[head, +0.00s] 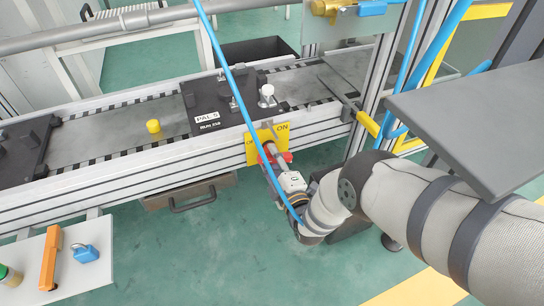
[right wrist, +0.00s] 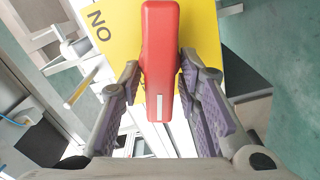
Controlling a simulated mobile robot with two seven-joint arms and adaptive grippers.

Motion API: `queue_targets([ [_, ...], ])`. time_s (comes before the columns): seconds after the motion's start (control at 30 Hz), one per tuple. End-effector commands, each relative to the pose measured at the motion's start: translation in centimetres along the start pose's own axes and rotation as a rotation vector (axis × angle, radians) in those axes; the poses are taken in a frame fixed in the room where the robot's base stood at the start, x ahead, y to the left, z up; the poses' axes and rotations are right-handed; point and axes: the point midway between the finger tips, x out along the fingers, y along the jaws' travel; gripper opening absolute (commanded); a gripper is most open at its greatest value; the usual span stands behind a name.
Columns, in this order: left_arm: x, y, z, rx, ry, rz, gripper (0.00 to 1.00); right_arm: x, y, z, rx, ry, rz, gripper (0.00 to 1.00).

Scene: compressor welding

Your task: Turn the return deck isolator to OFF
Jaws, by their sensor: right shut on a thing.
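The return deck isolator's yellow plate (head: 252,150) is on the conveyor's front rail in the head view, with ON at its upper right and a partly covered label at its left. Its red handle (head: 287,157) is partly hidden behind my right gripper (head: 272,157). In the right wrist view, the red handle (right wrist: 160,40) stands lengthwise between the two fingers, which are shut on it from both sides. It has a white mark near its lower end. The yellow plate (right wrist: 205,30) lies behind it, with ON turned sideways at left. My left gripper is not in view.
A black pallet (head: 215,112) with a white knob stands on the conveyor above the isolator. A blue hose (head: 231,85) crosses in front. A white table (head: 100,268) holds an orange tool and a blue padlock at lower left. A grey panel (head: 480,120) overhangs my right arm.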

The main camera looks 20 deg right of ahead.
Motion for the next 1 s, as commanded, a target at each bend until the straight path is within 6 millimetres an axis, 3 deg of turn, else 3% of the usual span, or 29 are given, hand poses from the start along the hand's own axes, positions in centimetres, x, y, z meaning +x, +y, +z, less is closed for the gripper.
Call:
queue_targets([
  [0.4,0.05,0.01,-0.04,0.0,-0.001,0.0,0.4,-0.06,-0.24,0.32,-0.256,-0.006,0.0,0.03],
  [1.0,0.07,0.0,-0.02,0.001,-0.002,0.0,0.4,-0.07,-0.26,0.45,-0.332,-0.008,0.0,0.03],
])
